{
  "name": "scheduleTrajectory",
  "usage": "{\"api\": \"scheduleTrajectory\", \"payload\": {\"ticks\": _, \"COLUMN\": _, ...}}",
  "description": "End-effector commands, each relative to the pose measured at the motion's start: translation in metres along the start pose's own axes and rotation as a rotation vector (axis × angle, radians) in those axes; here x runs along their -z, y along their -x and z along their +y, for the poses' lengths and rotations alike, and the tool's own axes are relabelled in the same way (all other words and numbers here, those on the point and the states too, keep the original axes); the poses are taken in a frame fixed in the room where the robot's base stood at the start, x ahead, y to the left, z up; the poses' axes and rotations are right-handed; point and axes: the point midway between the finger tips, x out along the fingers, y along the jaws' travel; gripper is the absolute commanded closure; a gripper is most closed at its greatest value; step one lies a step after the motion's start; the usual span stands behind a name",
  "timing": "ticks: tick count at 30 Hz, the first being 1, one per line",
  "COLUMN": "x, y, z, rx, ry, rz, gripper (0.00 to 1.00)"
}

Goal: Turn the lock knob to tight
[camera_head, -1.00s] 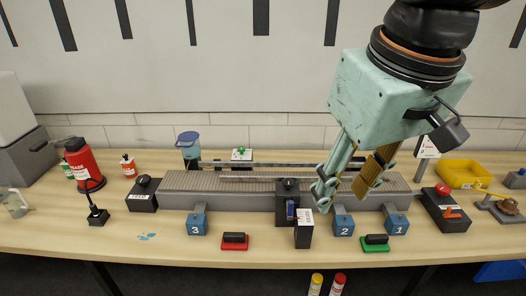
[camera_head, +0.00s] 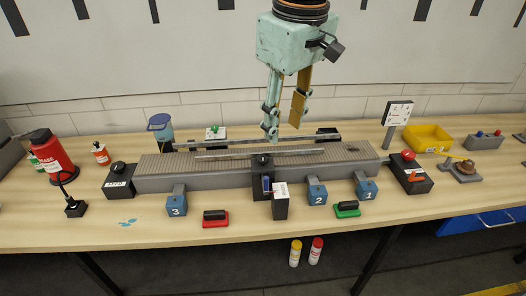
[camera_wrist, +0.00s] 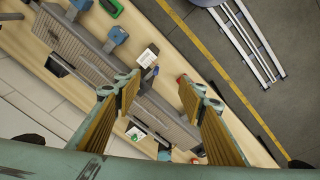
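Two black knobs show in the head view, and I cannot read which one is the lock knob. One black knob (camera_head: 262,158) tops the dark post at the middle of the conveyor's front side. The other black knob (camera_head: 118,167) sits on a labelled dark box at the conveyor's left end. My gripper (camera_head: 284,131) is open and empty, fingers pointing down, above the conveyor and a little right of the middle knob in the picture. In the wrist view my gripper (camera_wrist: 160,93) has its fingers wide apart with nothing between them.
The grey conveyor (camera_head: 215,177) has thin rails (camera_head: 255,152) along it. In front stand blue numbered blocks (camera_head: 317,194), a red-based stamp (camera_head: 215,219) and a green-based stamp (camera_head: 347,208). A red-button box (camera_head: 410,174) stands at the right end.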

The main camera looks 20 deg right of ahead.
Motion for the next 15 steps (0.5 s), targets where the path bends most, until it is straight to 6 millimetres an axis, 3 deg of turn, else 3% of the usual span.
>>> {"api": "scheduleTrajectory", "payload": {"ticks": 15, "x": 0.065, "y": -0.036, "z": 0.031, "rx": 0.031, "ry": 0.149, "rz": -0.054, "gripper": 0.63}}
